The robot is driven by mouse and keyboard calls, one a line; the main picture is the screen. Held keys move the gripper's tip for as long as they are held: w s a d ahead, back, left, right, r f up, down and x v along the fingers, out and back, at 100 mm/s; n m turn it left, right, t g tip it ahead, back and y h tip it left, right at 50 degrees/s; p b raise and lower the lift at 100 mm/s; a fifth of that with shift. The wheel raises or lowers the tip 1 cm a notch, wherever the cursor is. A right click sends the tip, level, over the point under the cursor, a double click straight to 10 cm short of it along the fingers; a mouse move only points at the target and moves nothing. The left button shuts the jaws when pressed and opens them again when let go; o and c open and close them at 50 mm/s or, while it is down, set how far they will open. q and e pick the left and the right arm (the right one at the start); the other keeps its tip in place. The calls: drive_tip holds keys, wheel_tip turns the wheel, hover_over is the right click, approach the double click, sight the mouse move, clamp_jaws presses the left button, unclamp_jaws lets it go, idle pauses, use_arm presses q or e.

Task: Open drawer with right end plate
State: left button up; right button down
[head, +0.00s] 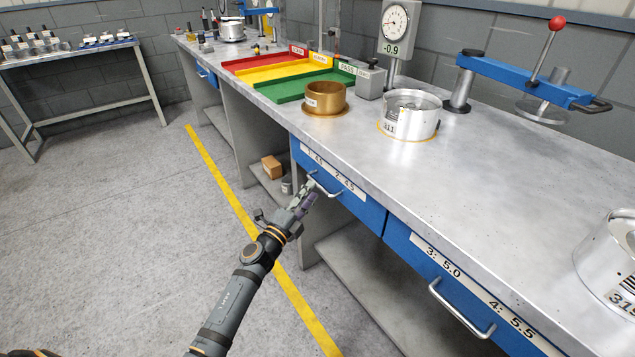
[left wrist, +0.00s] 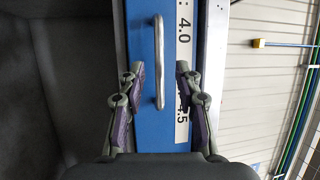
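The blue drawer (head: 342,187) labelled 4.0 and 4.5 is under the bench front and looks closed. Its silver bar handle (head: 325,185) is in front of my left gripper (head: 308,192). In the left wrist view the handle (left wrist: 159,62) runs lengthwise between the two spread fingers of the gripper (left wrist: 159,75). The fingers are open and apart from the bar; the distance in depth is hard to tell. A second blue drawer (head: 465,290), labelled 5.0 and 5.5, is to the right, also closed, with its own handle (head: 462,308). My right gripper is not in view. No end plate is identifiable.
The grey bench top (head: 480,165) holds a brass ring (head: 325,99), a silver cylinder (head: 409,118), a dial gauge (head: 396,25) and a blue lever press (head: 525,80). Another silver cylinder (head: 612,255) is near the right edge.

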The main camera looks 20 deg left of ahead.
sight(318, 184)
use_arm(q)
drive_tip(key=x, duration=0.4)
drive_tip(key=shift+w+d, duration=0.1)
drive_tip(key=shift+w, duration=0.3)
clamp_jaws()
